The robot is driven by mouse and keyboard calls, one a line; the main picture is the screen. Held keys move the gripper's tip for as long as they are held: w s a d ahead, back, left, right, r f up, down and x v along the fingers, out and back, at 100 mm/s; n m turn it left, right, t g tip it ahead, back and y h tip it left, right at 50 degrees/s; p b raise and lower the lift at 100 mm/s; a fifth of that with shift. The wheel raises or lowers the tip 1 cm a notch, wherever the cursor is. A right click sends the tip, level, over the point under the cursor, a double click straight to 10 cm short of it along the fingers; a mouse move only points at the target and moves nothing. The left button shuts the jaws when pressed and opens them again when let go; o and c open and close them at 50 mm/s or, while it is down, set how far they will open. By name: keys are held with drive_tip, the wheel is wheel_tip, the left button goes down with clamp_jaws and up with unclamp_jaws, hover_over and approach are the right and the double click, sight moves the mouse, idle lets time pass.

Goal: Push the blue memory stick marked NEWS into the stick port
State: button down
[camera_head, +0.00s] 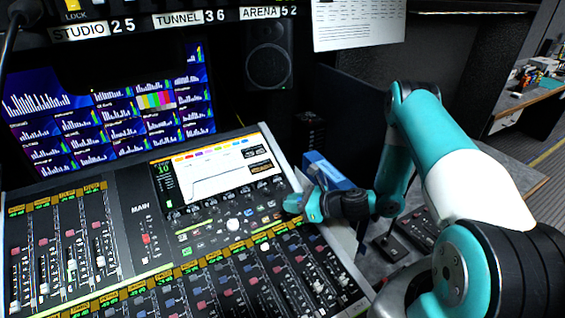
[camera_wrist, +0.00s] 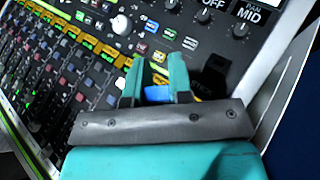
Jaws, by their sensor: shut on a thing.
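My gripper (camera_head: 298,204) is at the right side of the mixing console, just above its surface. In the wrist view its two teal fingers (camera_wrist: 157,78) are closed around a small blue piece (camera_wrist: 157,94), which looks like the memory stick. Most of the stick is hidden between the fingers, and no NEWS marking is readable.
The mixing console (camera_head: 140,225) with its lit screen (camera_head: 215,170) fills the left and middle. A blue box-like thing (camera_head: 327,171) stands right behind my gripper. A panel with a joystick (camera_head: 400,240) lies right of the console. A monitor wall (camera_head: 110,115) and a speaker (camera_head: 268,55) stand behind.

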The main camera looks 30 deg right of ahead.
sight(282, 187)
drive_tip(key=w+d+r+m+t+h+p, duration=0.1)
drive_tip(key=w+m+h, duration=0.1)
drive_tip(key=w, duration=0.1)
drive_tip(key=w+m+t+h, duration=0.1)
drive_tip(key=w+m+h, duration=0.1)
drive_tip(key=w+h, duration=0.1)
drive_tip(key=w+d+r+m+t+h+p, duration=0.1)
drive_tip(key=w+m+h, duration=0.1)
drive_tip(key=shift+w+d+r+p, duration=0.3)
drive_tip(key=shift+w+r+p, duration=0.05)
drive_tip(key=shift+w, duration=0.05)
drive_tip(key=shift+w+d+r+m+h, duration=0.35)
drive_tip(key=shift+w+r+m+h, duration=0.15)
drive_tip(key=shift+m+h, duration=0.3)
drive_tip(key=shift+f, duration=0.1)
drive_tip(key=shift+f+b, duration=2.25)
drive_tip(key=shift+f, duration=0.5)
drive_tip(key=shift+f+b, duration=0.85)
drive_tip(key=shift+f, duration=0.45)
drive_tip(key=c, duration=0.9)
unclamp_jaws()
drive_tip(key=shift+c, duration=0.2)
drive_tip(key=shift+s+a, duration=0.1)
